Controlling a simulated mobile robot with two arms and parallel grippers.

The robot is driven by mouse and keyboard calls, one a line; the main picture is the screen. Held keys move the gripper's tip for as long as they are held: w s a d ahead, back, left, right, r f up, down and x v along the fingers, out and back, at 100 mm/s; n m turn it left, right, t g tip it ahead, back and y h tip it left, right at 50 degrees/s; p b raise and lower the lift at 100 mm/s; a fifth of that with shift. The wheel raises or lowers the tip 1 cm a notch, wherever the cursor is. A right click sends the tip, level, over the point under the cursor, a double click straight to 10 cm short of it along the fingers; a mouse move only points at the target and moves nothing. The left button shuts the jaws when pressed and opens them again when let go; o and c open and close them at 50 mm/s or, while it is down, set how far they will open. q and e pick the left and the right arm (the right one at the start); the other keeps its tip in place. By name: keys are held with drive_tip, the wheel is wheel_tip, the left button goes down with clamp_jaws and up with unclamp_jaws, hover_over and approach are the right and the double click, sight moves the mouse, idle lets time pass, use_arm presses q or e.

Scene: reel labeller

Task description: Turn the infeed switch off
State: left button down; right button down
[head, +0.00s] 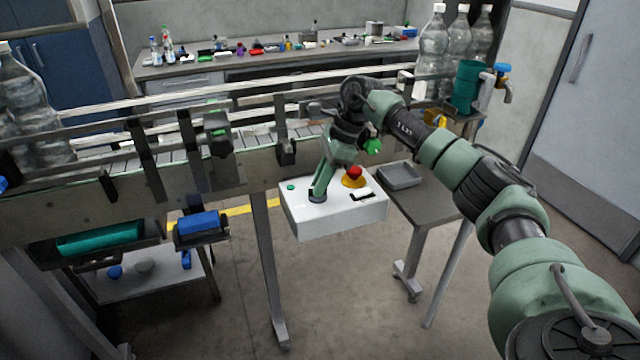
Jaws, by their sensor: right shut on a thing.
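A white control box (338,217) is mounted at the front of the conveyor. On its top are a red mushroom button on a yellow base (354,177), a small green button (291,187), a small black-and-white part (363,194) and a dark round knob (317,196), which looks like the infeed switch. My right gripper (318,190) points down onto this knob and is shut on it. The fingers hide much of the knob, so its setting cannot be read. My left gripper is not in view.
The conveyor (180,177) with rails runs behind the box. Large clear bottles (433,50) stand at its right end, others at far left. A small table with a grey tray (400,176) is right of the box. Open floor lies in front.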

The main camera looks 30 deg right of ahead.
drive_tip(key=shift+w+r+n+g, duration=0.15)
drive_tip(key=shift+n+g, duration=0.15)
drive_tip(key=shift+n, duration=0.6)
drive_tip(key=c, duration=1.5)
unclamp_jaws()
drive_tip(key=shift+o, duration=0.2)
drive_tip(key=shift+d, duration=0.1)
drive_tip(key=shift+d+r, duration=0.1)
drive_tip(key=shift+r, duration=0.15)
drive_tip(key=b+v, duration=0.2)
drive_tip(key=v, duration=0.5)
